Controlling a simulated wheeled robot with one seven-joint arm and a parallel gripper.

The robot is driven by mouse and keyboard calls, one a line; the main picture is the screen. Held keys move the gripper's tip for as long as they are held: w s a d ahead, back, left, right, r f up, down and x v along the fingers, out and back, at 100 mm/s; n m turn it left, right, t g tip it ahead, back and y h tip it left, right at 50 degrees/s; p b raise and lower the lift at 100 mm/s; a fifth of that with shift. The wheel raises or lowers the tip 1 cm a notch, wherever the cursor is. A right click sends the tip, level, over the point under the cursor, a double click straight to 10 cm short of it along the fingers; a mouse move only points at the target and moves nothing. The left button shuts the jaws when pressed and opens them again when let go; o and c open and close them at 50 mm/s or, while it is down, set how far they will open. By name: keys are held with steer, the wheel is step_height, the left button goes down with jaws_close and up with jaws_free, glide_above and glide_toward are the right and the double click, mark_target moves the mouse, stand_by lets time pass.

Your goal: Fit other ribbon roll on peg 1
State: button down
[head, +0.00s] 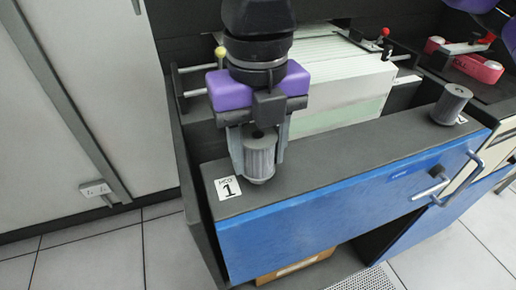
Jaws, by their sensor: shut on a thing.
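My gripper (258,150) points straight down at the left end of the dark cabinet top. Its two grey fingers are shut on a grey ribbed ribbon roll (259,160), which is upright. Peg 1 itself is hidden, and I cannot tell whether the roll's base touches the top. Another grey ribbon roll (451,104) stands upright at the right end of the ledge, beside a second label (461,119) partly hidden by it.
A stack of white cards (345,80) fills the tray behind my gripper, with a red knob (385,32) and a yellow knob (220,52) near it. A blue front panel (330,215) with a handle lies below the ledge. The ledge (360,148) between the rolls is clear.

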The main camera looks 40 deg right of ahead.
steer(key=shift+f+b, duration=0.5)
steer(key=shift+b, duration=0.1)
steer(key=c, duration=0.6)
jaws_free()
steer(key=shift+c, duration=0.2)
steer(key=shift+r, duration=0.1)
step_height(320, 180, up, 8)
steer(key=shift+f+p, duration=0.2)
steer(key=shift+p, duration=0.2)
steer(key=shift+a, duration=0.1)
